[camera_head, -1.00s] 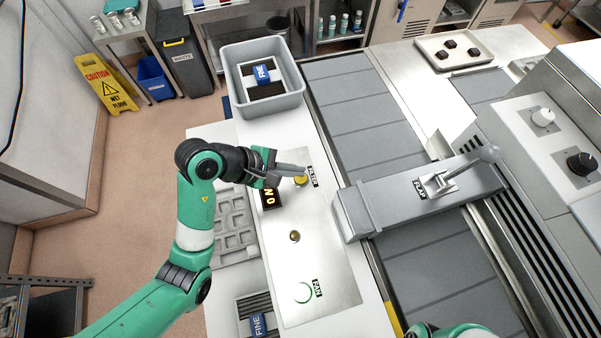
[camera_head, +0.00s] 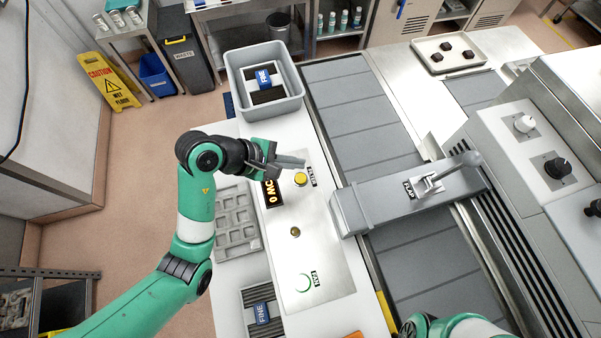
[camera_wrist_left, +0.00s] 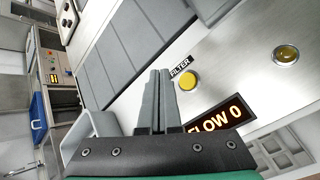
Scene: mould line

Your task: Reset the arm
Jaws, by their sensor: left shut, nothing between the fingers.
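My left arm reaches in from the left over the control panel (camera_head: 325,262). Its left gripper (camera_head: 302,163) is shut and empty, just above and beside the yellow FILTER button (camera_head: 300,180). In the left wrist view the two fingers (camera_wrist_left: 156,75) are together, and the button (camera_wrist_left: 188,80) shows to their right, apart from them. A lit display (camera_wrist_left: 215,120) reads "FLOW 0" in that view. Part of my right arm shows at the bottom edge of the head view; its gripper is out of the picture.
A grey bin (camera_head: 297,103) holding a block marked FINE stands behind the panel. The conveyor (camera_head: 365,125) runs along the right, crossed by the FLAP housing (camera_head: 385,203) with its lever. A grey moulded tray (camera_head: 236,222) lies left of the panel. A tray with dark pieces (camera_head: 432,61) is at the back.

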